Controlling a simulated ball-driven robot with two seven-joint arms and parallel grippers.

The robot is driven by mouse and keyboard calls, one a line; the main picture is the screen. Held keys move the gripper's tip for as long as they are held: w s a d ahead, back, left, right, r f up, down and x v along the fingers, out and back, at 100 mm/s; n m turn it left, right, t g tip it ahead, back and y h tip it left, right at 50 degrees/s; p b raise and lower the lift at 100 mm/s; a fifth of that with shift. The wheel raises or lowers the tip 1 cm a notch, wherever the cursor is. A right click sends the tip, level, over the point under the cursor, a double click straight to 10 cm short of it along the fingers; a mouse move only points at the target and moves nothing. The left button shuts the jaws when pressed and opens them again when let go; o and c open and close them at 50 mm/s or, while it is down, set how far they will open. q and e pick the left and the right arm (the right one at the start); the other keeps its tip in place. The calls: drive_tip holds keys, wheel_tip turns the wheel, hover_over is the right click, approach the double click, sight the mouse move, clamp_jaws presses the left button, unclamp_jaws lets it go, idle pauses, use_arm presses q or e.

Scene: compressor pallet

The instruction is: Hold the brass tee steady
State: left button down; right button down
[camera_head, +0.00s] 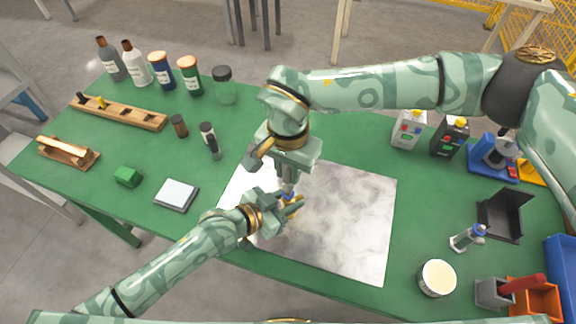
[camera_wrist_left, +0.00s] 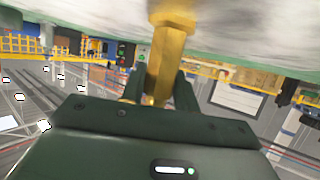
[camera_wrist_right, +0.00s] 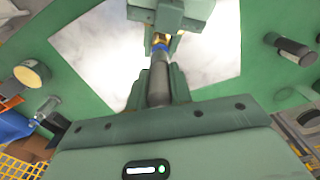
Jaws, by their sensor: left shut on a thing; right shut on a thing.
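The brass tee (camera_wrist_left: 170,50) shows in the left wrist view, with its hexagonal brass body between the fingers of my left gripper (camera_wrist_left: 160,92). In the head view my left gripper (camera_head: 284,206) is low over the pale marbled slab (camera_head: 345,225), shut on the tee (camera_head: 296,202). My right gripper (camera_head: 288,183) comes from above and is shut on a grey cylindrical part (camera_wrist_right: 158,82). That part has a blue band (camera_wrist_right: 159,48) at its end, against brass at my left gripper (camera_wrist_right: 165,18). Whether the parts are joined is hidden.
Several bottles (camera_head: 163,72) and a wooden rack (camera_head: 118,111) stand at the back left of the green table.

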sight(288, 179)
drive_tip(key=shift+f, duration=1.65)
drive_tip(key=c, duration=1.2)
unclamp_jaws()
drive_tip(key=shift+o, duration=0.2)
drive_tip(key=shift+r, duration=0.1)
wheel_tip(288, 179, up, 12)
drive_tip(key=shift+f, duration=0.1)
use_arm(q)
drive_tip(key=c, duration=1)
unclamp_jaws()
drive_tip(key=shift+o, duration=0.2)
drive_tip(key=shift+a, duration=0.1)
